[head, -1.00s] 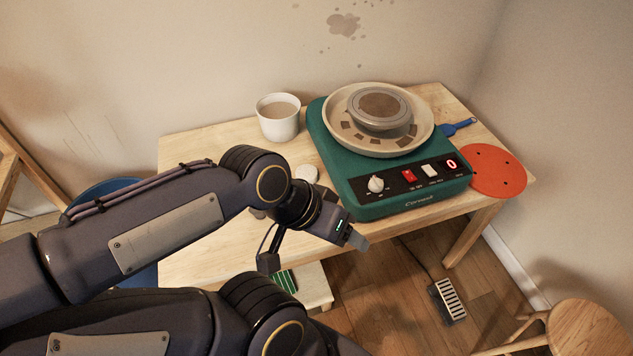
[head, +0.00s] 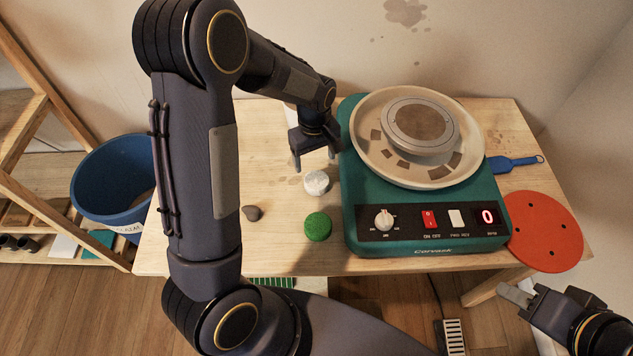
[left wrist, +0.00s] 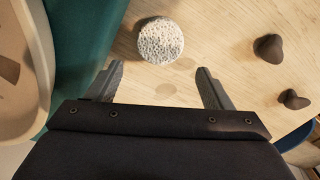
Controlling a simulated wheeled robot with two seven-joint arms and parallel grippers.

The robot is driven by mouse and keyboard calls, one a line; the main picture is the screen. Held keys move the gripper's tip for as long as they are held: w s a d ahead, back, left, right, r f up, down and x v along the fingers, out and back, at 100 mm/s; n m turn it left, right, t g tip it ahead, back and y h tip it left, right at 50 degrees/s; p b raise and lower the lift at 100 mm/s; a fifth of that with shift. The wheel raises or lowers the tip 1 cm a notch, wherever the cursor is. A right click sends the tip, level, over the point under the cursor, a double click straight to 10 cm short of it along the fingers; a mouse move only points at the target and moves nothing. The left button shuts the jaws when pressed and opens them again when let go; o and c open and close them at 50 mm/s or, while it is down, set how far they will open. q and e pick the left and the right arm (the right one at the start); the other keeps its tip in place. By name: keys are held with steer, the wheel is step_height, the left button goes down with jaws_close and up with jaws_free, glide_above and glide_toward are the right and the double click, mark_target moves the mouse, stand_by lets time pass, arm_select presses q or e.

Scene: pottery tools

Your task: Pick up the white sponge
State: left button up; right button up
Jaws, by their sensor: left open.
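The white sponge (head: 316,183) is a small round, speckled block on the wooden table, left of the green pottery wheel. My left gripper (head: 315,161) points down just behind it, with its fingers spread and nothing between them. In the left wrist view the white sponge (left wrist: 160,40) lies just beyond the open fingertips (left wrist: 159,70), roughly centred between them and apart from both. My right gripper (head: 516,294) is at the lower right, off the table's front edge; whether its fingers are apart is unclear.
A round green sponge (head: 318,226) lies in front of the white one. A brown lump (head: 251,212) lies to the left. The pottery wheel (head: 425,239) stands close on the right, with an orange disc (head: 545,232) beyond. A blue bucket (head: 105,180) stands left of the table.

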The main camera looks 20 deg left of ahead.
mark_target(317, 180)
arm_select(q)
steer(key=f, duration=0.8)
steer(key=shift+s+d+p, duration=0.25)
steer(key=shift+d+p, duration=0.1)
steer(key=shift+d, duration=0.05)
steer(key=c, duration=0.5)
